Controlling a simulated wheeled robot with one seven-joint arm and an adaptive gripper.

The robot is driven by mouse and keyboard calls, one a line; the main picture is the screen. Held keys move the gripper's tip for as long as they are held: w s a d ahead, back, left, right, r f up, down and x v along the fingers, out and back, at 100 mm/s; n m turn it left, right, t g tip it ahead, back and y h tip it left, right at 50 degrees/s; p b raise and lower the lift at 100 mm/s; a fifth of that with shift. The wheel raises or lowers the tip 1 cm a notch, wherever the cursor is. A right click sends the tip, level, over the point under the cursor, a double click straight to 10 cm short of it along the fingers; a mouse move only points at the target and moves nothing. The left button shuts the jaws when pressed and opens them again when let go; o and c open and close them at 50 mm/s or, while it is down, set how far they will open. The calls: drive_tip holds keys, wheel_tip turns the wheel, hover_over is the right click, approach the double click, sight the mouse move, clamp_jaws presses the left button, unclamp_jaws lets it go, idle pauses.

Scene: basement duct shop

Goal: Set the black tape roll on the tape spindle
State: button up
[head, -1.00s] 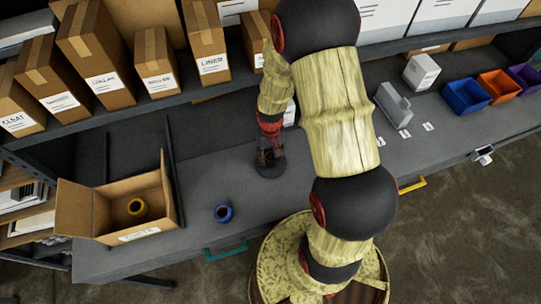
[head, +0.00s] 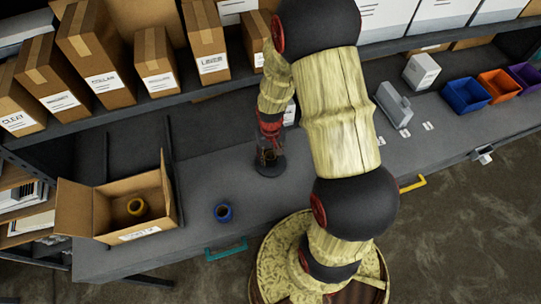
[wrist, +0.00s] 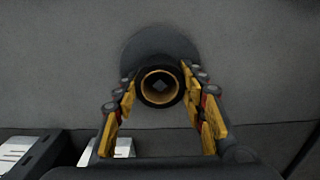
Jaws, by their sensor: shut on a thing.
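My gripper (wrist: 161,92) is shut on the black tape roll (wrist: 161,101), a dark ring with a tan inner rim, seen end-on between the yellow finger pads in the wrist view. A dark round base (wrist: 137,50), which looks like the tape spindle's, lies behind the roll. A small grey shape shows inside the ring; I cannot tell whether the roll is around the post or above it. In the head view my gripper (head: 269,152) points down over the dark round base (head: 271,170) on the grey bench; the roll is hard to make out there.
A blue roll (head: 223,213) stands on the bench to the left. An open cardboard box (head: 88,211) holds a yellow roll (head: 136,206). Boxes line the shelf (head: 193,91) behind my gripper. Blue (head: 466,96), orange and purple bins stand at far right. Bench between blue roll and base is clear.

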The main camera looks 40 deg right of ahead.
sight(270, 156)
drive_tip(key=shift+f+b, duration=0.45)
drive_tip(key=shift+f, duration=0.2)
drive_tip(key=o, duration=0.9)
drive_tip(key=shift+r, duration=0.1)
drive_tip(key=shift+r+p, duration=3.85)
drive_tip(key=shift+r, duration=1.65)
